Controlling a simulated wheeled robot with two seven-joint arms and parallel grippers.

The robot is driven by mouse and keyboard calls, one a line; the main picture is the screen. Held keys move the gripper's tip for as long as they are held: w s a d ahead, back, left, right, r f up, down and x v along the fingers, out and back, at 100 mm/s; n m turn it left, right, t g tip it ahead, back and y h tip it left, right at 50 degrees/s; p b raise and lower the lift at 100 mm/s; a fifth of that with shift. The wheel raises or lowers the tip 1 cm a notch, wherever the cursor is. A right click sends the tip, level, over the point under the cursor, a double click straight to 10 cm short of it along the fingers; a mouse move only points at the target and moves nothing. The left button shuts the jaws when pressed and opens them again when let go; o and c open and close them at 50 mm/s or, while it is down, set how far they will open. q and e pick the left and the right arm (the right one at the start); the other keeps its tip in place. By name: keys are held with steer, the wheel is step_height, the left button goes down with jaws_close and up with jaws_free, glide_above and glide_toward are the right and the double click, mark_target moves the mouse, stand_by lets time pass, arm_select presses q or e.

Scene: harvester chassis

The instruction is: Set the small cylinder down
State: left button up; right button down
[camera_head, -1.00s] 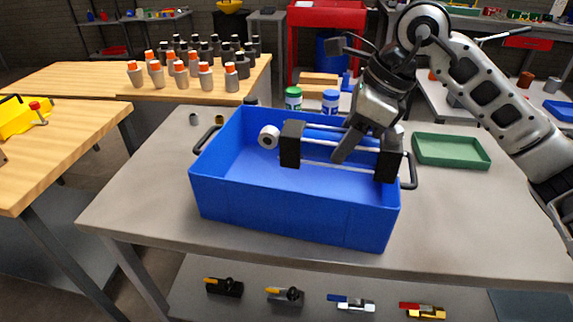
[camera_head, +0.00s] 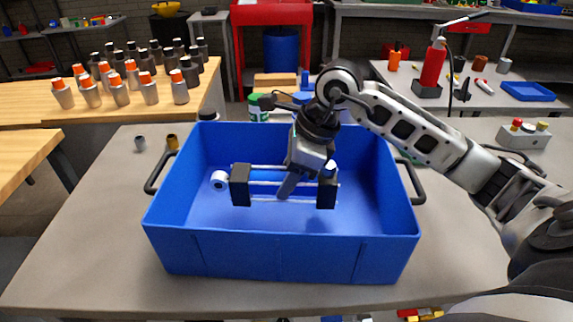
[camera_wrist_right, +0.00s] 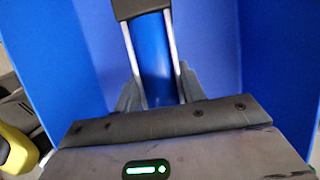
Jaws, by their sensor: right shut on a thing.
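The small cylinder (camera_head: 240,186) has black block end caps joined by thin silver rods. The wrist view shows its blue barrel (camera_wrist_right: 153,45) between the rods. It lies level, left to right, inside the blue bin (camera_head: 290,258). A white ring-shaped eye (camera_head: 220,180) shows beside its left cap and seems part of it. My right gripper (camera_head: 288,186) reaches down into the bin and is shut on the cylinder's middle. In the wrist view its grey fingers (camera_wrist_right: 158,92) stand on both sides of the barrel. Whether the cylinder touches the bin floor I cannot tell. My left gripper is not in view.
The bin stands on a grey table (camera_head: 75,240) with side handles sticking out. Two small cylindrical parts (camera_head: 140,143) sit left of it. Bottles with green (camera_head: 258,108) and blue caps stand behind. The bin floor in front of the cylinder is clear.

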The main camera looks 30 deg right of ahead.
steer(key=shift+w+f, duration=0.1)
steer(key=shift+f, duration=1.9)
steer(key=c, duration=0.8)
jaws_free()
steer(key=shift+f, duration=0.2)
steer(key=shift+c, duration=0.2)
steer(key=shift+r, duration=0.15)
steer(key=v, duration=1.2)
steer(key=shift+s+a, duration=0.1)
steer(key=shift+s, duration=0.1)
